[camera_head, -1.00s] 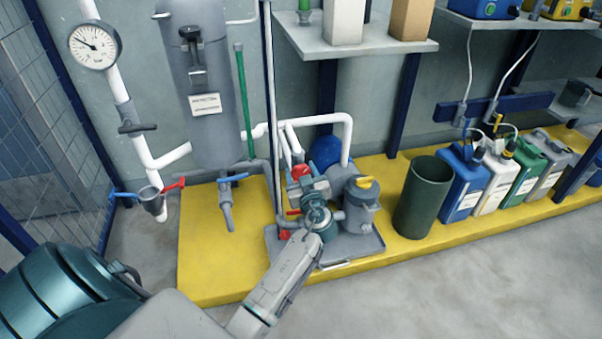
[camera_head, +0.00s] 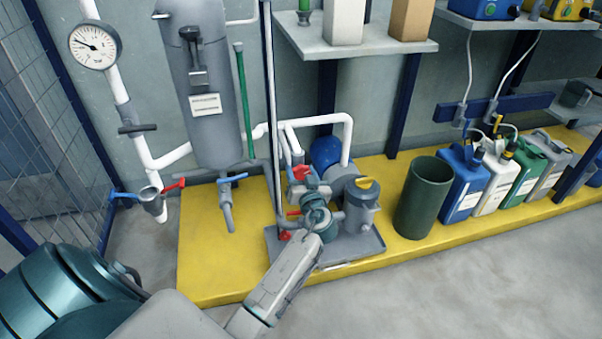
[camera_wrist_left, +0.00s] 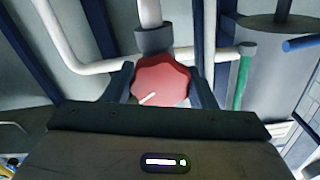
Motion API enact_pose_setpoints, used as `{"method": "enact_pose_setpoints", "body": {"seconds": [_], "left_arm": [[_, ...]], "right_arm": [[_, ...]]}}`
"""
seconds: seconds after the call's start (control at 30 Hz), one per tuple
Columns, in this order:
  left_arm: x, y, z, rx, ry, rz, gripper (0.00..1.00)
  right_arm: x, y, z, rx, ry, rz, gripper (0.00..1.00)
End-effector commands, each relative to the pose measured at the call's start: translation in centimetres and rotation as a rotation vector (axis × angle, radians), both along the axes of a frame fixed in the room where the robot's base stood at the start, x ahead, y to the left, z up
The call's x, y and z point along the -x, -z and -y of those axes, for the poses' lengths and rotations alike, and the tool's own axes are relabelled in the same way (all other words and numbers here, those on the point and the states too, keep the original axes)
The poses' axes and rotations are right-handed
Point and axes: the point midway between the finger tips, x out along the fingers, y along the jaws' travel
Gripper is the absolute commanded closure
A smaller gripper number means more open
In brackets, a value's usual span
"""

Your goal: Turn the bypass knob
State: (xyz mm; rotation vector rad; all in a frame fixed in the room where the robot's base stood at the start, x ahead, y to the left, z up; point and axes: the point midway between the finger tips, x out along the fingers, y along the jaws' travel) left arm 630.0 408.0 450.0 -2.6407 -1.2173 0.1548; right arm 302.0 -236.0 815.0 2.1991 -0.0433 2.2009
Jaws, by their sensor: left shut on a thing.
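The bypass knob is a red, lobed knob (camera_wrist_left: 162,80) with a white pointer line toward its lower left in the left wrist view. It sits below a grey collar on a white pipe. My left gripper (camera_wrist_left: 163,88) has one dark finger on each side of the knob and is shut on it. In the head view the red knob (camera_head: 301,172) shows just beyond my left gripper (camera_head: 305,183), partly hidden by it. My right gripper is not in view.
A grey pump with a yellow-topped canister (camera_head: 361,212) stands close right of my gripper on a tray (camera_head: 352,256). A green bin (camera_head: 423,200) and several jerrycans stand farther right on the yellow plinth (camera_head: 215,265). A grey tank (camera_head: 203,90) hangs at left.

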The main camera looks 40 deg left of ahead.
Motion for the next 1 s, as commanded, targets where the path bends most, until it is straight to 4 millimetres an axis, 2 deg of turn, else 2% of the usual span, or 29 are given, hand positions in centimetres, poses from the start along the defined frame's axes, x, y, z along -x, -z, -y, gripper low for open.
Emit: {"method": "enact_pose_setpoints", "body": {"seconds": [0.4,0.9,0.93,1.0], "left_arm": [[0.04,0.07,0.03,-0.119,-0.001,-0.142,0.72],[0.04,0.12,0.04,-0.132,-0.001,-0.157,0.72],[0.04,0.12,0.04,-0.132,-0.001,-0.157,0.45],[0.04,0.12,0.04,-0.132,-0.001,-0.157,0.31]], "right_arm": [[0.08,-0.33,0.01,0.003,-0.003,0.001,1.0],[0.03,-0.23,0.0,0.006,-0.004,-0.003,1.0],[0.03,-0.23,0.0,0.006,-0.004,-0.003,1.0],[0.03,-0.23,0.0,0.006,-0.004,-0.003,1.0]]}}
